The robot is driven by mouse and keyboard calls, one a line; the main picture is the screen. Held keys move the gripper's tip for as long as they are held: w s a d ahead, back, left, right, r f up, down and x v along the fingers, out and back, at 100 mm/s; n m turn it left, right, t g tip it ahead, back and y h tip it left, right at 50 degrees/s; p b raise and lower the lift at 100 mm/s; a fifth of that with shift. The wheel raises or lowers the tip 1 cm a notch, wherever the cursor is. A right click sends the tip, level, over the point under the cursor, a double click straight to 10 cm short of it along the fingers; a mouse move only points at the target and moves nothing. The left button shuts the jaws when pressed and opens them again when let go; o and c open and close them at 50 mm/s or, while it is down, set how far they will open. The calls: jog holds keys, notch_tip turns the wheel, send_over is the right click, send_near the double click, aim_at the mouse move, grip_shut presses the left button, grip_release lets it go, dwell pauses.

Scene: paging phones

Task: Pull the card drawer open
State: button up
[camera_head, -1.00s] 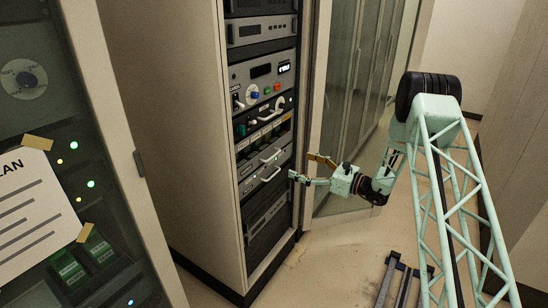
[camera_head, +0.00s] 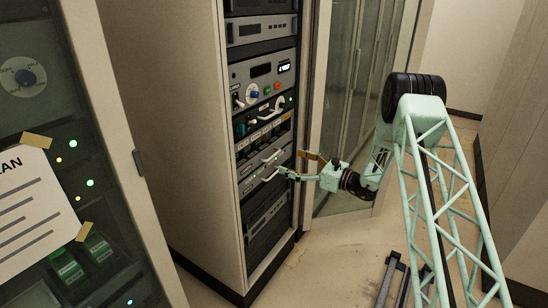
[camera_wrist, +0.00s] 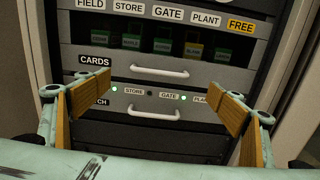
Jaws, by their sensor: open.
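The card drawer (camera_wrist: 210,75) is a grey panel labelled CARDS with a pale bar handle (camera_wrist: 159,72); it looks shut, flush in the rack. In the head view its handle (camera_head: 269,156) shows just above the gripper's height. My gripper (camera_wrist: 160,96) is open and empty, its two wood-coloured fingers spread to either side of the drawer handles. In the head view my gripper (camera_head: 287,167) is close to the rack front from the right. I cannot tell whether it touches anything.
Directly below is a second drawer with a similar handle (camera_wrist: 150,113), green lights and labels STORE and GATE. Above is a row of green and yellow cards (camera_wrist: 165,45). An open glass door (camera_head: 340,150) stands right of the rack.

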aim_at(275, 155)
jog(key=shift+b+x, duration=0.45)
jog(key=shift+x, duration=4.15)
jog(key=shift+c, duration=0.7)
jog(key=c, duration=0.9)
jog(key=shift+d, duration=0.15)
